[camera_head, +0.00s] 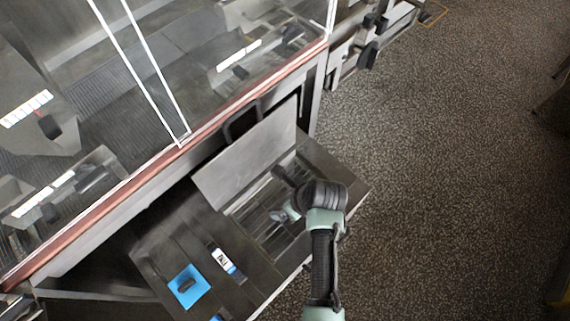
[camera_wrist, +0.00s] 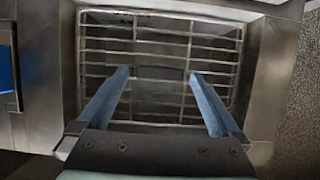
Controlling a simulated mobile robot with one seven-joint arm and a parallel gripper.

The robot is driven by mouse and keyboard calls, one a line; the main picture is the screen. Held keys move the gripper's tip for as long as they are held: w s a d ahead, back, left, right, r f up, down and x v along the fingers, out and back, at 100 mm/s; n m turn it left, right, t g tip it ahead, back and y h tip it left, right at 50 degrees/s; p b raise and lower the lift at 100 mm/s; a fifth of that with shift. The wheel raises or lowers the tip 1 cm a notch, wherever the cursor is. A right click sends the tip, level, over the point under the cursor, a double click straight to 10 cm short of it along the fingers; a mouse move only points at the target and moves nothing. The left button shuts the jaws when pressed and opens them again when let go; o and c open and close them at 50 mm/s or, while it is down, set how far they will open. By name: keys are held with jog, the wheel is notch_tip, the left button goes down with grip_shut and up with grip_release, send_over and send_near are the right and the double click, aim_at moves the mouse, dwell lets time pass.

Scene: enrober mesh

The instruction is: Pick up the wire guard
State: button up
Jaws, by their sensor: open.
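The wire guard (camera_wrist: 188,48) is a rectangular metal grid of thin parallel bars with a few cross wires, set in a recess in a steel surface in the wrist view. In the camera_head view, part of it shows as bars in the opening (camera_head: 250,215), partly hidden by my arm. My gripper (camera_wrist: 159,74) is open, with its two blue-grey fingers apart over the middle of the grid and nothing between them. I cannot tell whether the fingertips touch the wires. My gripper also shows in the camera_head view (camera_head: 281,214), over the opening.
A raised steel panel (camera_head: 245,160) stands behind the opening. A blue square with a dark knob (camera_head: 187,283) and a white label (camera_head: 222,260) lie left of it. A glazed machine housing (camera_head: 150,80) fills the upper left. Speckled floor (camera_head: 450,180) is open at right.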

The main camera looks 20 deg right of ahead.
jog(key=shift+w+a+f, duration=0.1)
jog(key=shift+w+f, duration=0.1)
jog(key=shift+f, duration=0.45)
jog(key=c, duration=1.3)
jog(key=shift+r, duration=0.1)
jog(key=shift+c, duration=0.8)
